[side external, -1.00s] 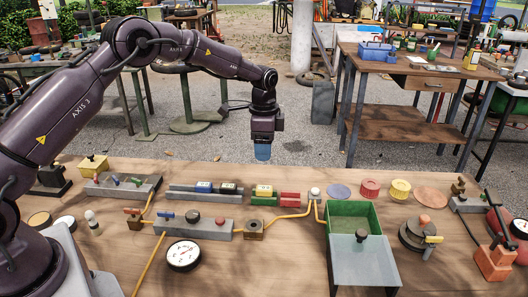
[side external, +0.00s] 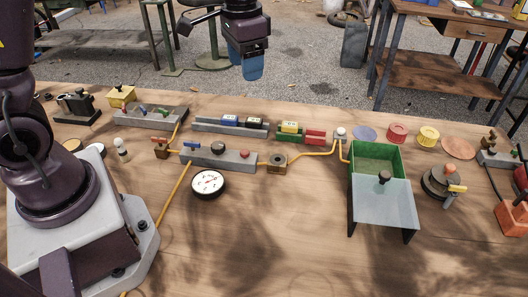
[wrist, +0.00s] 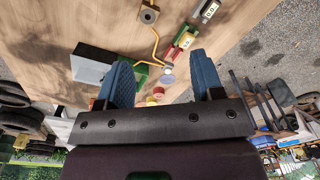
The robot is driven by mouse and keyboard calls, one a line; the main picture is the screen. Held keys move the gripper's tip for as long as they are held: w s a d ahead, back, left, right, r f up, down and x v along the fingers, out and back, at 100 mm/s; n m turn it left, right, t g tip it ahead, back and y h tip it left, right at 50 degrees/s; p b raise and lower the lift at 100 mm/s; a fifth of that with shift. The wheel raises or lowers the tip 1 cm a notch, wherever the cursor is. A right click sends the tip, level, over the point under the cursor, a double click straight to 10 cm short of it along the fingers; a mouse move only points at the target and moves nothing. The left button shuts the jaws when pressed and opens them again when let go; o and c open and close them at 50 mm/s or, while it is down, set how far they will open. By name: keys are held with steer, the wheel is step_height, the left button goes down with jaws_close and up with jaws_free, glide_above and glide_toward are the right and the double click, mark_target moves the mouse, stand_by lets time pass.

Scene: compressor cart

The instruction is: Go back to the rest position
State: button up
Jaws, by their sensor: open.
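My gripper (side external: 252,66) hangs in the air with its blue fingers pointing down, at the top of the side view. There it appears just beyond the far edge of the wooden workbench (side external: 290,225). In the wrist view its two blue fingers (wrist: 163,78) stand wide apart, with nothing between them touching either finger. My arm's upper links are out of the side view.
On the bench are a green bin (side external: 377,152) with a grey sloped panel (side external: 383,208), a round gauge (side external: 208,183), a grey valve block (side external: 218,155), colored blocks (side external: 290,128), red (side external: 397,133) and yellow (side external: 428,136) spools, and an orange hose (side external: 313,155). The front middle is bare.

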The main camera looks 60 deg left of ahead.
steer(key=s+d+r+n+t, duration=0.1)
steer(key=s+r, duration=0.3)
steer(key=s, duration=0.5)
steer(key=s+d+r+t, duration=0.2)
steer(key=s+r+t, duration=0.2)
steer(key=s, duration=0.5)
steer(key=shift+r+n, duration=0.4)
steer(key=shift+r, duration=0.1)
steer(key=shift+s, duration=0.1)
